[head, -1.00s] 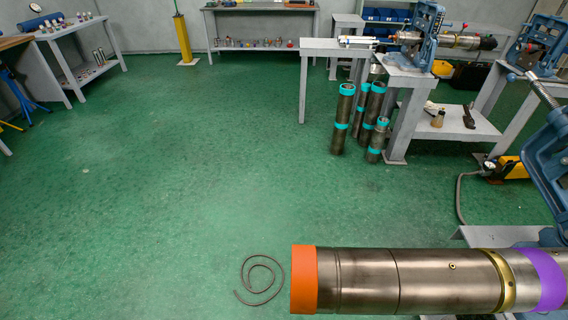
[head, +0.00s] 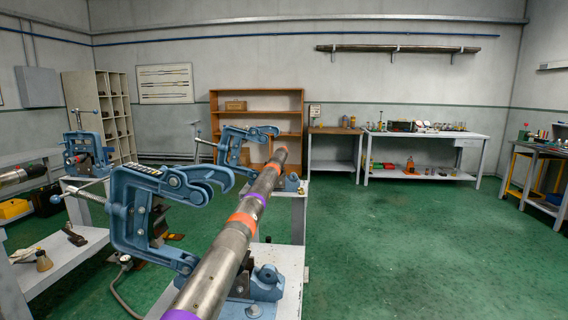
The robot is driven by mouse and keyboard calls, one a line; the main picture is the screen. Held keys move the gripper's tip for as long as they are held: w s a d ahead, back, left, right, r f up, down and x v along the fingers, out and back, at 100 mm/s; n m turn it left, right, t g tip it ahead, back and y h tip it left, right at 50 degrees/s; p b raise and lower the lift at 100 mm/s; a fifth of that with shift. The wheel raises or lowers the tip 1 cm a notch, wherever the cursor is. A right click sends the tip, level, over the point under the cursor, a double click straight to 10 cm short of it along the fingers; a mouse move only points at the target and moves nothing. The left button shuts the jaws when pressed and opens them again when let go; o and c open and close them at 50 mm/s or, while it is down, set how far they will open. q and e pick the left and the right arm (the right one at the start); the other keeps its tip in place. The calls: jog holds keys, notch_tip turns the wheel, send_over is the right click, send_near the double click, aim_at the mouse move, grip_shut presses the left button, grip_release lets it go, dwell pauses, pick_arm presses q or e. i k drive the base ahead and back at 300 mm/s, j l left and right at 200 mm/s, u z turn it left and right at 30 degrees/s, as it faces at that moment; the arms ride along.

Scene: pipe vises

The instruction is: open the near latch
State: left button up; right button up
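The near vise (head: 128,205) is blue, with a C-shaped yoke and a threaded screw handle on its left. Its curved hook (head: 222,178) points right and is apart from the blue base (head: 266,284) on the other side of the pipe. The yoke appears swung up and left of the pipe; I cannot tell exactly how the latch stands. A long metal pipe (head: 222,264) with orange and purple bands lies across the near base and runs away to a similar far vise (head: 229,152). Neither of my grippers is in view.
Another blue vise (head: 87,152) stands on a bench at left. A grey bench (head: 62,252) is at the lower left. A wooden shelf (head: 256,97) and a workbench (head: 424,147) stand by the back wall. The green floor (head: 420,250) at right is clear.

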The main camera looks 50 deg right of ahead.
aim_at(224, 176)
jog(key=z, duration=1)
jog(key=i+l, duration=0.15)
jog(key=l, duration=0.2)
